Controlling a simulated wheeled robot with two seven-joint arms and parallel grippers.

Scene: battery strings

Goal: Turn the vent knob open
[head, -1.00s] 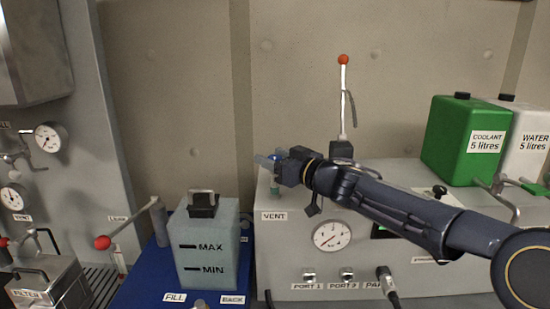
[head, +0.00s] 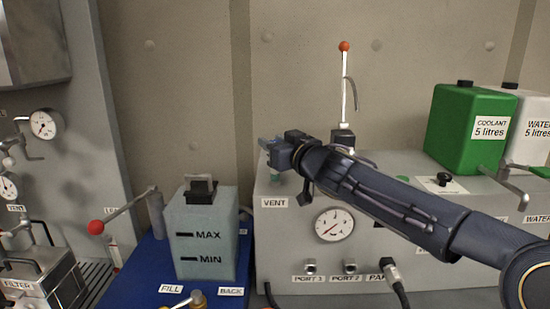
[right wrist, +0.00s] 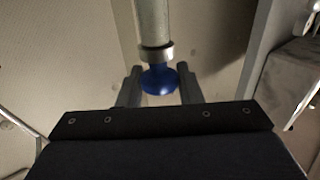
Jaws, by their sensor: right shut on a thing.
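The vent knob is blue and round, at the end of a grey metal stem; it shows in the right wrist view (right wrist: 158,79). My right gripper (head: 268,147) is over the back left corner of the grey machine, above the VENT label (head: 274,203). In the right wrist view its two fingers (right wrist: 160,84) stand on either side of the blue knob, shut on it. In the head view the gripper mostly hides the knob; a small green piece (head: 275,178) shows below it. The knob's turn angle cannot be told. My left gripper is not in view.
The grey machine carries a dial gauge (head: 334,225) and an upright lever with an orange ball (head: 344,47) close behind my right arm. A green coolant can (head: 470,128) stands at the right. A MAX/MIN tank (head: 205,240) and a red-ball lever (head: 96,227) are at the left.

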